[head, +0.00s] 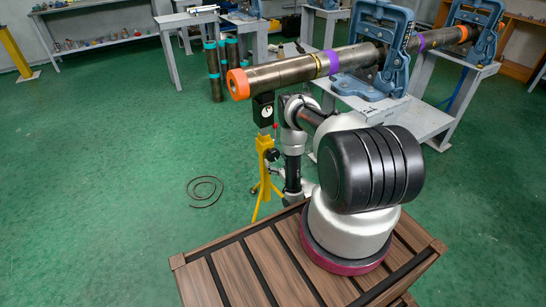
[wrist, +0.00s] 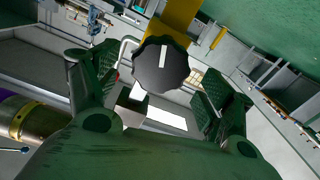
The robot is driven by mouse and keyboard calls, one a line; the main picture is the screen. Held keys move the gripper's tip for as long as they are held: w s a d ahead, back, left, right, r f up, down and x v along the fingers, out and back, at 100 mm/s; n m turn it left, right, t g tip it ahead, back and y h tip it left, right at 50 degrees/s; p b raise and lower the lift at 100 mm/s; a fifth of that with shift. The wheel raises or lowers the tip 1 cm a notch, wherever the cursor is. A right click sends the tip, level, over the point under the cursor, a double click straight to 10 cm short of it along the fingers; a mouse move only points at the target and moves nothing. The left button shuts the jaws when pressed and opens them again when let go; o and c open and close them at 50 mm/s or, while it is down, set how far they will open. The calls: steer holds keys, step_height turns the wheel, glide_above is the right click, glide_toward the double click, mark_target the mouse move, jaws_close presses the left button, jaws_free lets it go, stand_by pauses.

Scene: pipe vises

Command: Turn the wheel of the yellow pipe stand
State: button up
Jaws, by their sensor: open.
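The yellow pipe stand (head: 262,180) stands on the floor beyond my base and bears the near end of a long pipe. Its wheel is a black scalloped knob (head: 271,155) on the stand's side. In the wrist view the wheel (wrist: 161,64) faces the camera, with a white bar mark pointing nearly straight up. My gripper (wrist: 157,82) is open, with one finger to the left and one to the right of the wheel. Gaps show on both sides, and I cannot tell the exact depth between fingertips and wheel. In the head view my arm partly hides this area.
The long pipe (head: 294,71) with orange end caps runs through blue vises (head: 384,65) on grey tables. Short teal-capped pipes (head: 214,75) stand behind. A coiled cable (head: 205,190) lies on the green floor. The floor left of the stand is mostly clear.

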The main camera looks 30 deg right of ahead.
mark_target(275, 157)
steer(key=shift+w, duration=1.75)
steer(key=c, duration=1)
steer(key=m, duration=0.5)
steer(key=o, duration=1)
steer(key=s, duration=1.2)
steer(key=shift+d, duration=0.2)
